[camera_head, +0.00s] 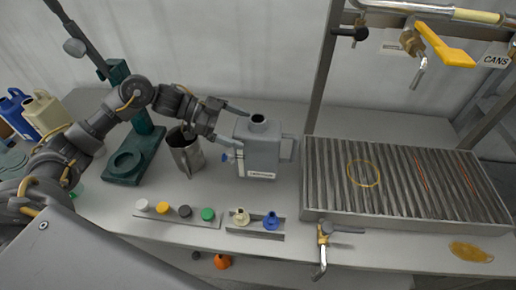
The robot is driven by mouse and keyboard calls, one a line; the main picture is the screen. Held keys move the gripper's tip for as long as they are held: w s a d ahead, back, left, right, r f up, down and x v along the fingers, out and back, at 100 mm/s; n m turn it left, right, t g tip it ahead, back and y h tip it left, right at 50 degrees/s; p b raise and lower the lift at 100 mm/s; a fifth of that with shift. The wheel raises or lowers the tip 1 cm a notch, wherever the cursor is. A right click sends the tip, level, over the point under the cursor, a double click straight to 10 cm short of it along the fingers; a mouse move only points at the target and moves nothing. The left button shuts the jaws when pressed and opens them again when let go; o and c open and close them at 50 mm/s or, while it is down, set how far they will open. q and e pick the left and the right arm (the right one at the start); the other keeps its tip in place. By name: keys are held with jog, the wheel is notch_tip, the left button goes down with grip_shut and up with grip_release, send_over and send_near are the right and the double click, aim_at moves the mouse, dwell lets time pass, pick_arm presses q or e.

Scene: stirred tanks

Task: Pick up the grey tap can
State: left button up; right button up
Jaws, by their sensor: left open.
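The grey tap can (263,150) stands upright on the bench near the middle of the view. It has a round dark opening on top, a handle on its right side, a small blue tap on its left side and a white label low on its front. My left gripper (240,128) is open at the can's left side, with its fingers pointing right toward the can. One finger shows near the can's upper left edge and the other lower, near the tap. I cannot tell whether they touch it. My right gripper is not in view.
A metal jug (187,158) stands just left of the can, below my left wrist. A green stand (130,165) is further left. Coloured caps (184,211) and two funnels (270,221) lie in front. A slatted drain tray (400,185) fills the right, under a yellow-handled tap (446,45).

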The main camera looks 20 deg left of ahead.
aim_at(250, 130)
pick_arm(q)
jog(key=p+x, duration=0.1)
jog(key=x, duration=0.3)
jog(key=shift+r, duration=0.2)
jog(key=shift+c, duration=0.8)
jog(key=c, duration=1.4)
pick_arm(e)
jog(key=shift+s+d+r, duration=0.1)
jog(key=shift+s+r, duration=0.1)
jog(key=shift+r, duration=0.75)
